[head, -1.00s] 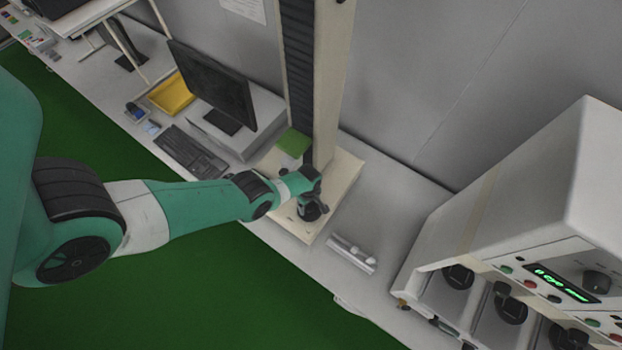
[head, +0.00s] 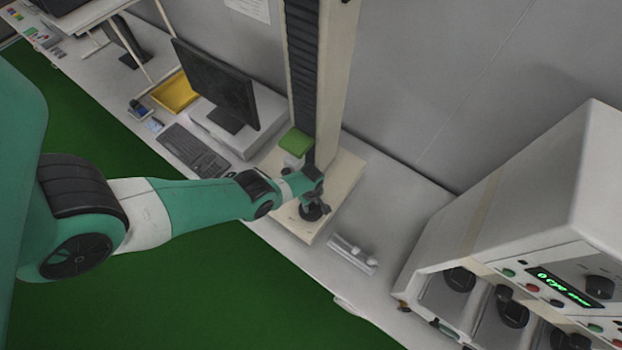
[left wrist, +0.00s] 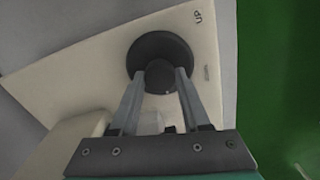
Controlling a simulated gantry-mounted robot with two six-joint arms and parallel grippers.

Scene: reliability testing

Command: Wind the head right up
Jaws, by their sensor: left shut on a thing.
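A tall test stand with a dark ribbed strip (head: 303,70) on its cream column (head: 334,85) stands on a cream base plate (head: 343,183). A green-topped block (head: 296,141) with a white side sits against the column low down; I take it for the head. My left gripper (head: 314,196) is at a black round knob (head: 314,213) on the base plate. In the left wrist view my left gripper (left wrist: 158,78) has both fingers shut on the middle of the knob (left wrist: 160,48). "UP" is printed on the plate beside it. My right gripper is not in view.
A monitor (head: 215,85), keyboard (head: 195,152) and yellow tray (head: 175,92) lie left of the stand. A small white fixture (head: 352,254) lies right of the base. A large white instrument (head: 530,190) with knobs and a green display fills the right.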

